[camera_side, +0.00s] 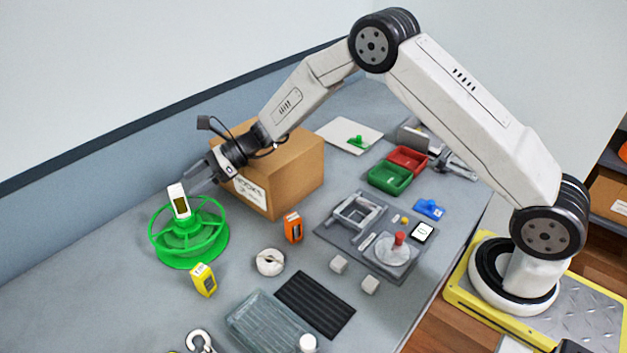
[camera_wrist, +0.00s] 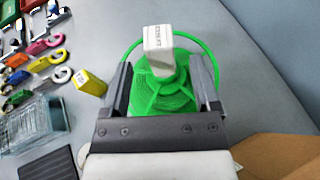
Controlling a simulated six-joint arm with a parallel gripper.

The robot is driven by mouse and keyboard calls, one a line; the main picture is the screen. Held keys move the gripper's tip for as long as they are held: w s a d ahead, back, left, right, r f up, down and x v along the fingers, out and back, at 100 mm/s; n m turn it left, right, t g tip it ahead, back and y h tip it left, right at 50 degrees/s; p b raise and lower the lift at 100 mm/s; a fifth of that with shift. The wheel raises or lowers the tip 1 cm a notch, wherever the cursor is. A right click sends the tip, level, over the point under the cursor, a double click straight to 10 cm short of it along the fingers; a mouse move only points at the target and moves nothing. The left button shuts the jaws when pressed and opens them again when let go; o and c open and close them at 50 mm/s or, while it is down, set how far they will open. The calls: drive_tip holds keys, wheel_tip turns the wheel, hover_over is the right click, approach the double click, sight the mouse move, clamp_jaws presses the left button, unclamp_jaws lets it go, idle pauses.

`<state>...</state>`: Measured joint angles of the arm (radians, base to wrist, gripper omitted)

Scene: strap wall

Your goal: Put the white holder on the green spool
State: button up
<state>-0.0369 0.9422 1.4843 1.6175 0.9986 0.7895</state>
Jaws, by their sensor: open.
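The white holder (camera_side: 179,201) is a small upright block with a dark face. It stands on the green spool (camera_side: 188,255), near the middle of its top, in the side view. In the wrist view the holder (camera_wrist: 158,50) shows lettering on its top and stands over the green spool (camera_wrist: 160,95). My gripper (camera_side: 190,188) is open beside the holder. In the wrist view my gripper's two fingers (camera_wrist: 165,80) are spread wide, with the holder and part of the spool showing between them. They appear clear of the holder. The holder's contact with the spool is partly hidden.
A cardboard box (camera_side: 290,170) stands close behind my gripper. A yellow block (camera_side: 203,280), an orange block (camera_side: 293,227) and a white ring (camera_side: 270,262) sit near the spool. A grey tray (camera_side: 330,240), a red bin (camera_side: 407,158) and a green bin (camera_side: 388,178) lie further right. The table left of the spool is clear.

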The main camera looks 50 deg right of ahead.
drive_tip(key=shift+v, duration=2.5)
drive_tip(key=s+d+n+g+h, duration=0.1)
drive_tip(key=s+d+n+h, duration=0.3)
drive_tip(key=s+n, duration=0.3)
drive_tip(key=s+d+n+h, duration=0.4)
drive_tip(key=s+n, duration=0.4)
drive_tip(key=s, duration=0.4)
drive_tip(key=s+d+n+g+h, duration=0.1)
drive_tip(key=s+d+n+h, duration=0.3)
drive_tip(key=s+n, duration=0.3)
drive_tip(key=shift+s+d+n+g, duration=0.3)
drive_tip(key=shift+s+d, duration=0.05)
drive_tip(key=shift+s, duration=0.8)
